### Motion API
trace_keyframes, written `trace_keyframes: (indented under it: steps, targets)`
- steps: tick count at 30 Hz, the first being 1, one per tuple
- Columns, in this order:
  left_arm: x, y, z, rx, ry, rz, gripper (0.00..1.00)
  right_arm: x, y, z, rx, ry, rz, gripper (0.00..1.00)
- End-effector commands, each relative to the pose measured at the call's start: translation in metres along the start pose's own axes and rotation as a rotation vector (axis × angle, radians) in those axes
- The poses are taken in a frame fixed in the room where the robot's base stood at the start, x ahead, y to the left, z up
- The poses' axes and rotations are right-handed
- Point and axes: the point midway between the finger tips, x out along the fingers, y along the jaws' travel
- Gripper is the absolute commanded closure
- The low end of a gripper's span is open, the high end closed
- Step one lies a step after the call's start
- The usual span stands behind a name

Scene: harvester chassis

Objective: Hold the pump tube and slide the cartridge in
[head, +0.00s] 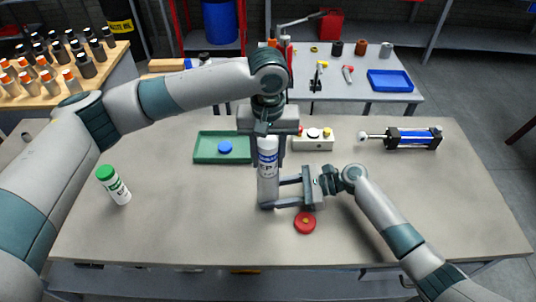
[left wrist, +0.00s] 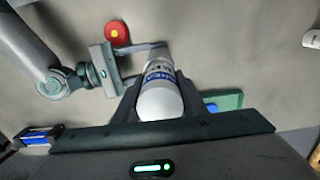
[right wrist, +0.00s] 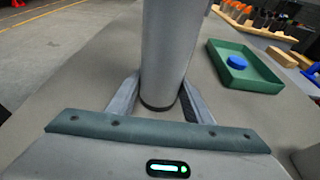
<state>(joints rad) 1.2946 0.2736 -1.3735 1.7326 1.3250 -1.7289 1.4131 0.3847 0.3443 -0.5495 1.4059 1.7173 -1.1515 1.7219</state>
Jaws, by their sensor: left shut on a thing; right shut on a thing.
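A white cartridge (head: 268,146) with a blue label stands upright over the bench. My left gripper (head: 268,158) reaches down from above and is shut on it. The left wrist view shows the cartridge's white end (left wrist: 160,104) between the fingers. Below it, in line, is the grey pump tube (head: 268,190), upright. My right gripper (head: 272,192) comes from the right and is shut on the tube's lower part. The right wrist view shows the tube (right wrist: 168,50) with a dark ring at its foot. The cartridge meets the tube's top; I cannot tell how deep it sits.
A red cap (head: 305,222) lies right of the tube. A green tray (head: 202,158) holding a blue cap (head: 225,147) is behind left. A white button box (head: 314,145) and a blue-black cylinder (head: 413,139) are behind right. A green-capped bottle (head: 116,188) stands left. The front bench is mostly clear.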

Motion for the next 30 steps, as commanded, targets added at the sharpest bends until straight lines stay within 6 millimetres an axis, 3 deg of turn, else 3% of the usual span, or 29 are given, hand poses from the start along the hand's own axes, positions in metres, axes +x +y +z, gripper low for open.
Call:
trace_keyframes:
  steps: [30]
  targets:
    - [0.0065, 0.0003, 0.0001, 0.000, -0.001, 0.001, 0.92, 0.0002, 0.0005, -0.0005, 0.001, 0.001, 0.001, 0.94]
